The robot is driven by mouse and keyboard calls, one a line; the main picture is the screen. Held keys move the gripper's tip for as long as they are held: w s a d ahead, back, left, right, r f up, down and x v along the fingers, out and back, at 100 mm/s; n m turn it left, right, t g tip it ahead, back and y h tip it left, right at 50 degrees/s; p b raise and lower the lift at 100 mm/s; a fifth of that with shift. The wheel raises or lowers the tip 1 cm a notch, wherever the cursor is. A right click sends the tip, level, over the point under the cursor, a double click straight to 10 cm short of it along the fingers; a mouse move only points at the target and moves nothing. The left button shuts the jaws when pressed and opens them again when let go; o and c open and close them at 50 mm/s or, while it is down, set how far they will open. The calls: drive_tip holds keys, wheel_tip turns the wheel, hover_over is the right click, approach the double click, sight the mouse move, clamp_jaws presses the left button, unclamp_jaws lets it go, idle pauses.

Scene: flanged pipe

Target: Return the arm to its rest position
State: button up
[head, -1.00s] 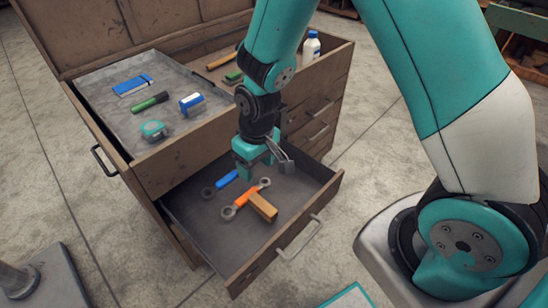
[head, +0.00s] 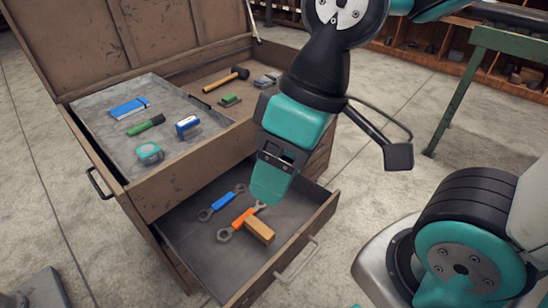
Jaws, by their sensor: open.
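My gripper (head: 328,172) is in the head view, raised in front of the right part of the tool chest (head: 170,190). Nothing shows between the fingers. In the open drawer (head: 205,255) lie a blue wrench (head: 222,201), an orange wrench (head: 242,218) and an orange-brown block (head: 259,230). The block lies beside the orange wrench. My gripper hides part of the chest's front.
The chest's upper tray (head: 105,150) holds a blue notebook (head: 128,108), a green-handled tool (head: 147,125), a blue-and-white item (head: 187,126) and a teal tape measure (head: 149,153). A hammer (head: 226,80) lies behind. A green bench (head: 505,45) stands at right; the floor between is clear.

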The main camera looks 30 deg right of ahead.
wheel_tip(320, 180, up, 12)
drive_tip(key=p, duration=1.2)
drive_tip(key=shift+r, duration=0.15)
